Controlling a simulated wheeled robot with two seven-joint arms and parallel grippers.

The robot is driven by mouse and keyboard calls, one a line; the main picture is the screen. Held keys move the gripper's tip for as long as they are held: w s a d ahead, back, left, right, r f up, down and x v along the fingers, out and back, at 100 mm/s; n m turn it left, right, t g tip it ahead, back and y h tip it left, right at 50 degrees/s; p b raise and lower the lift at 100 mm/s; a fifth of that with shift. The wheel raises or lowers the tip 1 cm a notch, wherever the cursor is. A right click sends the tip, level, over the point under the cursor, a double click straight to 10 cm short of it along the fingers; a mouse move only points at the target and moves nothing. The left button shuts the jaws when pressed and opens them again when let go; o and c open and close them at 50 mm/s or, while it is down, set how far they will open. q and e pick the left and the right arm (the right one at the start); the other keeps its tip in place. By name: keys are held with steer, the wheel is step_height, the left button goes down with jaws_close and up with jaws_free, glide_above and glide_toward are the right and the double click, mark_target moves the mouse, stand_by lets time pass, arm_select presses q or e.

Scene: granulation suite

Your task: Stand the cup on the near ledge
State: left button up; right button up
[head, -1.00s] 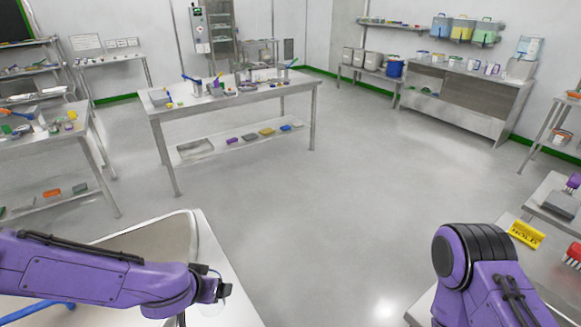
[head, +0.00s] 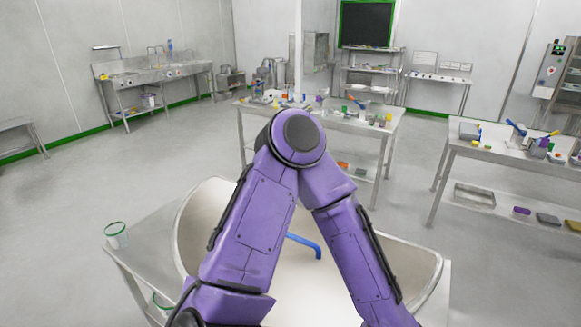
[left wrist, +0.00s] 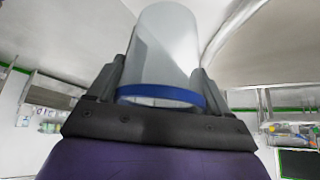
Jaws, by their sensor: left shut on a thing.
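In the left wrist view my left gripper (left wrist: 160,88) is shut on a translucent pale cup (left wrist: 166,45) with a blue band (left wrist: 165,95) at its lower end in the picture. A finger presses each side of the cup. The room looks upside down in that view. In the head view my left arm folds across the middle and runs out at the bottom, so the gripper and held cup are hidden. A steel table (head: 150,245) with a large pale curved basin (head: 205,215) lies below the arm. I cannot tell which part is the near ledge. My right gripper is not in view.
A green-rimmed cup (head: 116,236) stands at the table's left corner, and another green-rimmed cup (head: 163,303) shows lower down. A blue curved handle (head: 305,244) shows in the basin. Further back are cluttered benches (head: 350,122) and a sink counter (head: 150,78). The floor at left is clear.

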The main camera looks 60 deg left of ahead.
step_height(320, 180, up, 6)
steer(key=p, duration=0.4)
arm_select(q)
steer(key=s+a+r+n+g+y, duration=0.15)
steer(key=s+n+y, duration=0.25)
steer(key=s+n, duration=0.4)
steer(key=w+a+f+b, duration=0.2)
steer(key=w+f+b, duration=0.1)
steer(key=w+b, duration=0.1)
steer(key=w+a+f+b, duration=0.3)
steer(key=w+f+b, duration=0.1)
steer(key=b, duration=0.1)
steer(key=w+a+f+b, duration=0.3)
steer(key=w+b, duration=0.1)
steer(key=shift+w+f+b, duration=0.2)
steer(key=shift+f+b, duration=0.1)
steer(key=shift+f, duration=0.05)
step_height(320, 180, down, 3)
steer(key=shift+d+r+b, duration=0.1)
steer(key=shift+r+b, duration=0.1)
steer(key=shift+b, duration=0.1)
steer(key=shift+f, duration=0.15)
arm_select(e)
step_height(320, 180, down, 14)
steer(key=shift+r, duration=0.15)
